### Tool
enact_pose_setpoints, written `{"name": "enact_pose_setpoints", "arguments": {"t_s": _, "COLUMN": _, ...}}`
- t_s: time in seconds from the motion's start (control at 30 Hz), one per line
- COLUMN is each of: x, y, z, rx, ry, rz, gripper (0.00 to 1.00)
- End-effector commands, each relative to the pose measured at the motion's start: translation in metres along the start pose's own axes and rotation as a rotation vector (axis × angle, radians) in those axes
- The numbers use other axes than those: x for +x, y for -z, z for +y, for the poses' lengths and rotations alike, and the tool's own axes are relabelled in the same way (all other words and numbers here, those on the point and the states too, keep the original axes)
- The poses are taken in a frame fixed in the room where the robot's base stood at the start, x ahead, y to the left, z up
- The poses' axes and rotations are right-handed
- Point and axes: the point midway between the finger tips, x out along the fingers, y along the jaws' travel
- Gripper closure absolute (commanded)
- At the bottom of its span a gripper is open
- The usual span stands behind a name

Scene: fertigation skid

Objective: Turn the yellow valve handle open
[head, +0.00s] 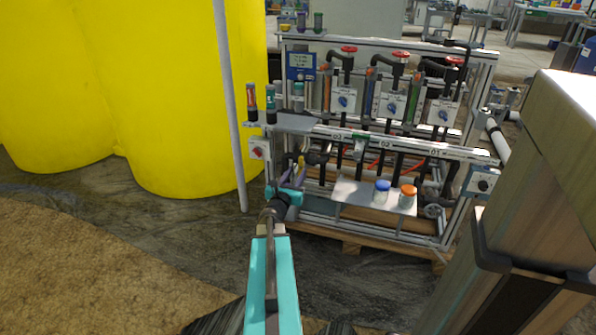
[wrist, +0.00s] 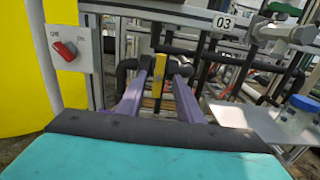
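The yellow valve handle (wrist: 158,60) stands upright on a dark pipe, straight ahead in the wrist view. In the head view it is a small yellow strip (head: 301,161) low at the left of the skid. My gripper (wrist: 161,72) is open, its two purple fingers reaching forward with one on each side of the handle as seen from the wrist. Gaps show between handle and fingers, and I see no contact. I cannot tell how far the tips reach past the handle. In the head view, my gripper (head: 293,168) is at the skid's lower left.
A panel with a red rotary switch (wrist: 64,50) is left of the handle. A shelf (head: 350,190) with a blue-capped bottle (head: 382,192) and an orange-capped bottle (head: 408,197) is to the right. A rail labelled 03 (wrist: 190,14) runs above. A yellow tank (head: 180,90) stands left.

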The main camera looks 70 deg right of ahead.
Motion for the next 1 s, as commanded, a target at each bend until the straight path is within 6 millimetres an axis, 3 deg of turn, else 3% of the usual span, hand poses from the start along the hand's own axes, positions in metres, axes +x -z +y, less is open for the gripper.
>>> {"name": "enact_pose_setpoints", "arguments": {"t_s": 0.5, "x": 0.047, "y": 0.001, "z": 0.001, "rx": 0.0, "ry": 0.0, "rz": 0.0, "gripper": 0.67}}
{"name": "enact_pose_setpoints", "arguments": {"t_s": 1.0, "x": 0.052, "y": 0.0, "z": 0.001, "rx": 0.0, "ry": -0.001, "rz": 0.0, "gripper": 0.69}}
